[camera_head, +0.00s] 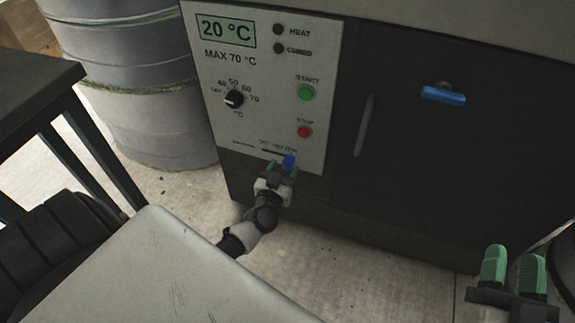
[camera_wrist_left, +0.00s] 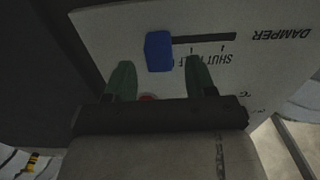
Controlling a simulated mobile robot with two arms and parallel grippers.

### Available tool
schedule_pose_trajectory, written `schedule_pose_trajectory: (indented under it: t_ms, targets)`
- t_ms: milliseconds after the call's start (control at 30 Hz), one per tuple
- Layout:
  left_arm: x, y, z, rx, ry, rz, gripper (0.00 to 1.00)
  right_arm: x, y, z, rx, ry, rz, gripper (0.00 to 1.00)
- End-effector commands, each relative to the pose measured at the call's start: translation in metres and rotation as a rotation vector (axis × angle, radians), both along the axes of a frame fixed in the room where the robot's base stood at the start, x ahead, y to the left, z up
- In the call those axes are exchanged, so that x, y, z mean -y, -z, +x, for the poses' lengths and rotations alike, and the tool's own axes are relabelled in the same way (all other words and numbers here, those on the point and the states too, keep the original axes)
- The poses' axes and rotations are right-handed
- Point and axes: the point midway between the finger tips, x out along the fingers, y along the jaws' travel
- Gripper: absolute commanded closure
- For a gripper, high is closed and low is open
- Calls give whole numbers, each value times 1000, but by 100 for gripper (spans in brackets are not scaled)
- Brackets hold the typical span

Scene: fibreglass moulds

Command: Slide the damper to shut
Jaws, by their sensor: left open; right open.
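The damper's blue slider knob (camera_head: 289,160) sits at the right end of its dark slot (camera_head: 272,152), low on the white control panel (camera_head: 265,85). In the left wrist view, which shows the panel upside down, the knob (camera_wrist_left: 158,51) is at the slot's left end, away from the SHUT lettering (camera_wrist_left: 215,63). My left gripper (camera_head: 276,168) is open at the knob. Its green fingers (camera_wrist_left: 160,72) stand to either side of the knob in that view, with a gap on both sides. My right gripper (camera_head: 514,262) is open and empty at the lower right.
Above the slot are a red button (camera_head: 304,132), a green button (camera_head: 306,93) and a temperature dial (camera_head: 234,98). A dark door with a blue handle (camera_head: 443,95) is at right. A grey drum (camera_head: 130,80) stands left, and a dark table (camera_head: 35,85) is nearer.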

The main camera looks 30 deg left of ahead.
Motion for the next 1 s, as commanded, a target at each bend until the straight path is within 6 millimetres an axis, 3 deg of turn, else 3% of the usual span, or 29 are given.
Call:
schedule_pose_trajectory:
  t_ms: [233,633,1000]
  targets:
    - [-6,1,25,0,0,-1,45,-2,-19,-8,170,-10,48,57]
    - [-7,0,30,-1,1,0,46,-2,-23,-11,204,-12,58,57]
    - [-7,0,29,-1,1,0,100,-2,-23,-11,202,-12,58,57]
